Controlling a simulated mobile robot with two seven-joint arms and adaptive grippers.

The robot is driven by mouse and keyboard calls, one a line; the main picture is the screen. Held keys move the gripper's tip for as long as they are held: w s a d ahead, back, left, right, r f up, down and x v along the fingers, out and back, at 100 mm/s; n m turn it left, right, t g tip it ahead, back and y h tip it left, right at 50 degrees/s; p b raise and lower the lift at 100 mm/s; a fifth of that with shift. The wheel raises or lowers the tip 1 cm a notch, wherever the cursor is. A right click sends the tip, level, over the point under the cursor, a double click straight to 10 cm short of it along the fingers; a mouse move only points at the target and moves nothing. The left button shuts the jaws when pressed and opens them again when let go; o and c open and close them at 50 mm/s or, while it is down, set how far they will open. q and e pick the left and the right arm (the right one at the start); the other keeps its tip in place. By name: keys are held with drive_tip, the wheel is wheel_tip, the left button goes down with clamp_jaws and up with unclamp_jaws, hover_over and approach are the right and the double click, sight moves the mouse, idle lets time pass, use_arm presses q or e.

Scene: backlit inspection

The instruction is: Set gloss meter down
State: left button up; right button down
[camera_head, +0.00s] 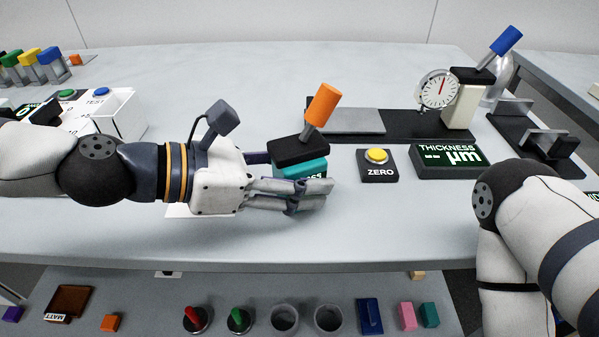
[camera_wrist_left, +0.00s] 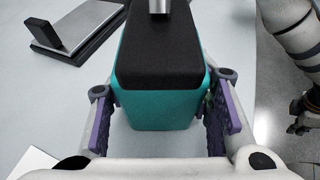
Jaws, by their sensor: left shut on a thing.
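The gloss meter (camera_head: 301,165) is a teal block with a black top and an orange handle (camera_head: 322,105) that leans to the right. My left gripper (camera_head: 318,192) is shut on its teal body. In the left wrist view the gloss meter (camera_wrist_left: 162,95) sits between the two purple finger pads of my left gripper (camera_wrist_left: 165,125). I cannot tell whether its underside touches the table. My right arm comes in at the right of the head view, with its gripper hidden there. Dark parts of what looks like my right gripper (camera_wrist_left: 304,115) show at the left wrist view's edge.
A ZERO button box (camera_head: 378,170) and a THICKNESS display (camera_head: 449,163) stand right of the meter. Behind are a grey plate (camera_head: 345,121) and a dial gauge (camera_head: 438,90). A white sheet (camera_head: 185,210) lies under my left wrist.

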use_arm(q)
drive_tip(key=o, duration=1.1)
drive_tip(key=shift+f, duration=0.15)
drive_tip(key=shift+c, duration=0.2)
drive_tip(key=o, duration=0.4)
drive_tip(key=shift+r, duration=0.4)
drive_tip(key=p+v, duration=0.1)
drive_tip(key=v, duration=0.3)
drive_tip(key=p+v, duration=0.1)
drive_tip(key=v, duration=0.2)
drive_tip(key=p+v, duration=0.2)
drive_tip(key=v, duration=0.2)
drive_tip(key=shift+a+r, duration=0.2)
drive_tip(key=shift+r, duration=0.2)
drive_tip(key=shift+s+a+f, duration=0.1)
drive_tip(key=shift+s+a, duration=0.05)
drive_tip(key=shift+f, duration=0.2)
use_arm(e)
drive_tip(key=w+r+t, duration=0.1)
drive_tip(key=w+r, duration=0.3)
drive_tip(key=shift+w+r+t, duration=0.35)
drive_tip(key=shift+t, duration=0.05)
